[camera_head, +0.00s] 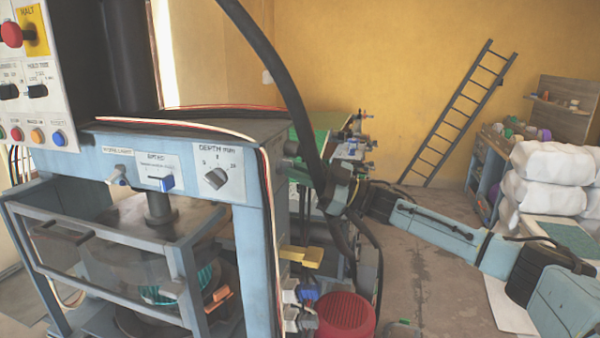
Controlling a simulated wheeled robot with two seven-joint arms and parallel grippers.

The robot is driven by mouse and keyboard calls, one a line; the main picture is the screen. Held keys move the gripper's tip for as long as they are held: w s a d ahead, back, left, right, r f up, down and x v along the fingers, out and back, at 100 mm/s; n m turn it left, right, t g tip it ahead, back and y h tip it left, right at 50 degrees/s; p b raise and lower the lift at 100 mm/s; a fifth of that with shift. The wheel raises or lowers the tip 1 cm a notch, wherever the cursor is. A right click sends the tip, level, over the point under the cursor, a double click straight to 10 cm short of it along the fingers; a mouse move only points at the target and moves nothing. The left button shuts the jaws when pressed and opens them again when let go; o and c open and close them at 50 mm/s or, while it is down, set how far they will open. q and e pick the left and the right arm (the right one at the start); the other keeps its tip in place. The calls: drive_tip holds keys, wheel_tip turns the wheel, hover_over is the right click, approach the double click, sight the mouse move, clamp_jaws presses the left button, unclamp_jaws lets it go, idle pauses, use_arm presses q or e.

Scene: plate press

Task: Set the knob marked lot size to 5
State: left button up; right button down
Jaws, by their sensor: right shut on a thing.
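My right gripper (302,165) reaches in from the right to the right side face of the blue press (262,215). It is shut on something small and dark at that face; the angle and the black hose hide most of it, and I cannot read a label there. No knob in view can be read clearly as lot size. A depth knob (216,178) sits on the front face. The control panel (50,100) at the far left has dark knobs with small labels that are hard to read. My left gripper is not in view.
A thick black hose (283,70) hangs in front of my right gripper. A yellow part (302,255) juts out below, above a red ribbed round thing (345,315). A ladder (460,115) leans on the back wall, and white sacks (550,165) are stacked at right.

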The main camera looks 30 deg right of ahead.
drive_tip(key=c, duration=1.5)
unclamp_jaws()
drive_tip(key=shift+o, duration=0.2)
drive_tip(key=b+v, duration=0.3)
drive_tip(key=v, duration=1)
drive_tip(key=shift+s+b, duration=0.15)
drive_tip(key=shift+b, duration=0.2)
drive_tip(key=shift+d, duration=0.1)
